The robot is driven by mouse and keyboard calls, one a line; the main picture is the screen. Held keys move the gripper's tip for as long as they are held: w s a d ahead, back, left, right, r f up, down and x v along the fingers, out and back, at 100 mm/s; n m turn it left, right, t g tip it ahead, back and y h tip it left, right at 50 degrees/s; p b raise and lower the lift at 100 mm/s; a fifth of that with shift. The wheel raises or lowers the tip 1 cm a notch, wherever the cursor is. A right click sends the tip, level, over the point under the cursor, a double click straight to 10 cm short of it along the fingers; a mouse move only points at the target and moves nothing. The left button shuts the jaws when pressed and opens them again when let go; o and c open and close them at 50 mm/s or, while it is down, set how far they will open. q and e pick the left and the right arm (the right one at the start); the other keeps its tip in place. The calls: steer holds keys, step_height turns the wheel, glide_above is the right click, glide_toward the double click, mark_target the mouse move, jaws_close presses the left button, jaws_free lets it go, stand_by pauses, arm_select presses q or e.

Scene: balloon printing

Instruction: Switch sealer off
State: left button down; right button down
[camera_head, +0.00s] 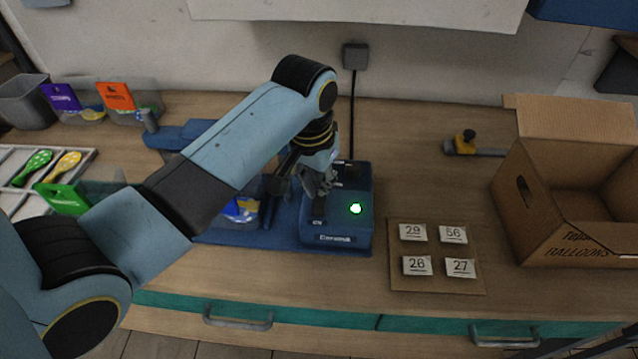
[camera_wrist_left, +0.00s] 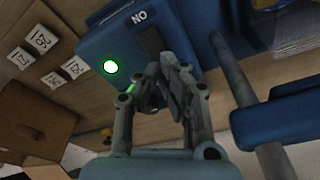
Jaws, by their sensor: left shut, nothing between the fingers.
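The blue sealer (camera_head: 336,239) stands on the table in the middle of the head view, with a round green light (camera_head: 356,208) lit on its top. A dark switch (camera_head: 318,208) sits on its top, left of the light. My left gripper (camera_head: 322,188) is shut and empty, pointing down over the sealer just behind the switch. In the left wrist view the closed fingers (camera_wrist_left: 172,82) are close to the dark switch (camera_wrist_left: 151,41), beside the lit green light (camera_wrist_left: 110,66). I cannot tell whether they touch it. My right gripper is not in view.
A cardboard mat (camera_head: 437,283) with several number cards lies right of the sealer. An open cardboard box (camera_head: 540,240) stands at the far right. A yellow-and-black tool (camera_head: 466,143) lies behind. Bins and a balloon tray (camera_head: 88,160) are at left. A cable runs up the wall.

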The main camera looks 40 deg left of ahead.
mark_target(319, 199)
arm_select(q)
steer(key=shift+s+f+b, duration=0.1)
steer(key=shift+f+b, duration=0.3)
steer(key=shift+f, duration=0.7)
stand_by(0.3)
step_height(319, 199, up, 3)
steer(key=shift+f+p, duration=0.1)
steer(key=shift+p, duration=1.05)
steer(key=shift+r, duration=2.15)
